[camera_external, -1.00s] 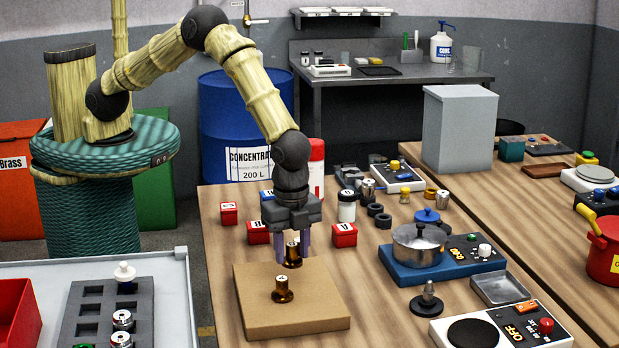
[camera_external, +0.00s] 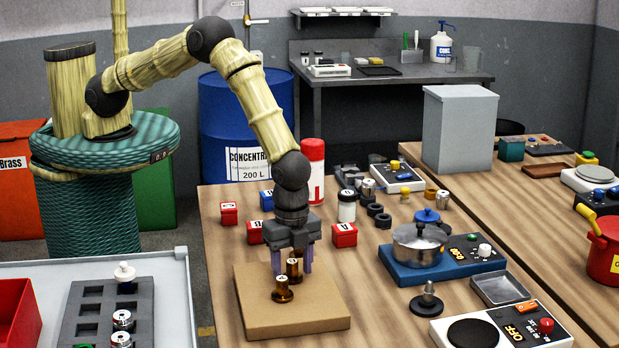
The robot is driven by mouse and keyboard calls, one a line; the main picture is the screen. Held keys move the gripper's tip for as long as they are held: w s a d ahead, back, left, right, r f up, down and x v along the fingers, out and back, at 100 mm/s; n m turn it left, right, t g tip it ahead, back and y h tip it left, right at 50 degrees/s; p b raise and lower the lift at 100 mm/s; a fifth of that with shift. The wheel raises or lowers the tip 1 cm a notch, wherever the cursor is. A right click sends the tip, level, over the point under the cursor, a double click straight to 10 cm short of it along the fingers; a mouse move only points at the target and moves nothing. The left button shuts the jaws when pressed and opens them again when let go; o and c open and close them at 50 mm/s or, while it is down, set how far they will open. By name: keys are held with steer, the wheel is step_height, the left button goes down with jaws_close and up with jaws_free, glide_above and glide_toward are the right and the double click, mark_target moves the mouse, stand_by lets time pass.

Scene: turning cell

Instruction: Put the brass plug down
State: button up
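The brass plug (camera_external: 294,270) is a small brown-gold piece with a flared base and a pale marked top. It is upright between the fingers of my gripper (camera_external: 292,266), which points straight down over the tan board (camera_external: 320,318). The fingers stand on either side of the plug and appear shut on it. Its base is at or just above the board's rear part; I cannot tell whether it touches. A second, similar plug (camera_external: 283,291) stands upright on the board, just in front and slightly left.
Red blocks (camera_external: 344,235) and a white jar (camera_external: 347,206) stand behind the board. A pot (camera_external: 418,244) on a blue base is to the right. A grey rack (camera_external: 88,310) lies at left. The board's right and front parts are clear.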

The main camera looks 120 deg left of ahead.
mark_target(292, 261)
steer(key=shift+o, duration=0.4)
steer(key=shift+r, duration=0.25)
step_height(292, 261, up, 12)
steer(key=b, duration=0.4)
steer(key=s+a+r+n+t, duration=0.1)
steer(key=s+r+n, duration=0.2)
steer(key=s, duration=1.1)
steer(key=s+a+r+n+t, duration=0.1)
steer(key=s+r+n, duration=0.2)
steer(key=s, duration=1.1)
steer(key=shift+r+t, duration=0.3)
steer(key=shift+r, duration=0.1)
steer(key=shift+s, duration=0.15)
stand_by(3.1)
